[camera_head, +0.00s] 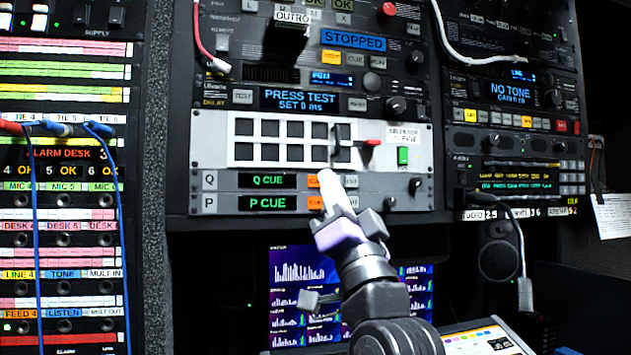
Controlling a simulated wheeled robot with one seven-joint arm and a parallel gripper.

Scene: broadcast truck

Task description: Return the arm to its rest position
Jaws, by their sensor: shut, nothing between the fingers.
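My gripper (327,180) is shut and empty. Its pale tip is raised in front of the rack, over the orange button beside the Q CUE display (267,180). I cannot tell whether the tip touches the panel. My arm reaches up from the bottom edge, right of centre, and hides part of the CUE rows and the monitor behind it. The P CUE display (266,203) is lit green below Q CUE.
Above is a pale panel with dark square windows (270,140) and a red-tipped lever (371,142). Patch cables (98,129) hang at the left. A lit monitor (290,270) stands below the rack. A cable (518,240) hangs at the right, near a pinned paper (611,210).

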